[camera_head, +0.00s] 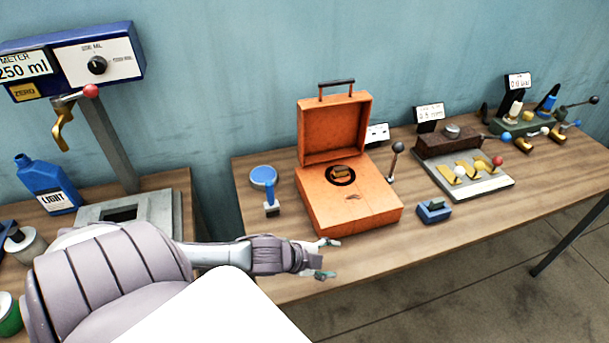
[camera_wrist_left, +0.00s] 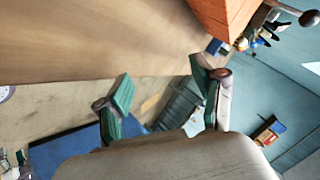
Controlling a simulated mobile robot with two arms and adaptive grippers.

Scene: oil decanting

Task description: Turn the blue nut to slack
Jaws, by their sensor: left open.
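I cannot tell for sure which blue part is the blue nut. The far-right green device (camera_head: 527,124) carries a blue piece (camera_head: 546,104) and a small blue ball (camera_head: 506,137), both too small to make out well. My left gripper (camera_head: 327,259) is open and empty, in front of the orange case near the front of the wooden table, far from that device. In the left wrist view its green-padded fingers (camera_wrist_left: 162,96) stand apart with nothing between them. My right gripper is not in view.
An open orange case (camera_head: 349,214) stands on the wooden table (camera_head: 300,275). Beside it are a blue round lid (camera_head: 263,176), a blue block (camera_head: 434,211) and a grey-based device with coloured knobs (camera_head: 493,184). A blue bottle (camera_head: 46,185) stands at left. The table's front strip is bare.

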